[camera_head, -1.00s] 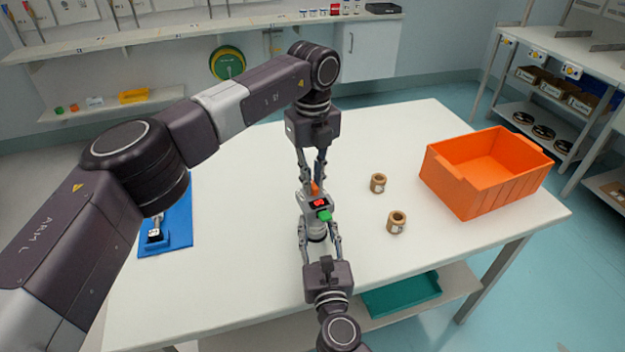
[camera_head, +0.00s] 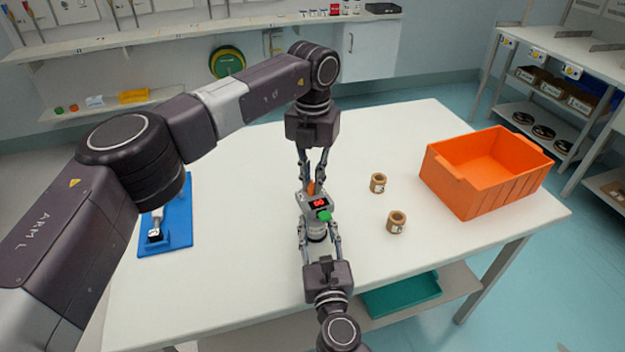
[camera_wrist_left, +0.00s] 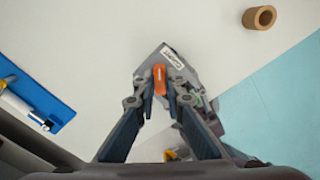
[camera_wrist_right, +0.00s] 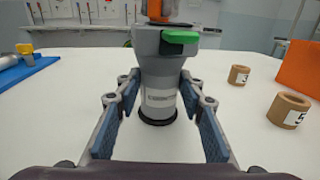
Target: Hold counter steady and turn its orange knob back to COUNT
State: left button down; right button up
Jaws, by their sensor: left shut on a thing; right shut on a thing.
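My left gripper (camera_head: 312,183) comes from above and is shut on the orange knob, one finger on each side. My right gripper (camera_head: 318,228) is low at the front, shut around the counter's grey lower body (camera_wrist_right: 158,75). The fingers partly hide the knob in the head view.
Two brown rolls (camera_head: 378,183) (camera_head: 396,222) lie right of the counter. An orange bin (camera_head: 462,188) stands at the table's right. A blue board (camera_head: 180,222) with a tool on it lies at the left, partly behind my left arm. The table between is clear.

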aim_at(313, 183)
pick_arm(q)
jog(key=shift+m, duration=0.4)
pick_arm(e)
jog(key=shift+f, duration=0.1)
pick_arm(q)
jog(key=c, duration=2)
grip_release()
jog(key=shift+r, duration=0.1)
notch_tip(313, 183, up, 12)
jog(key=shift+f, duration=0.1)
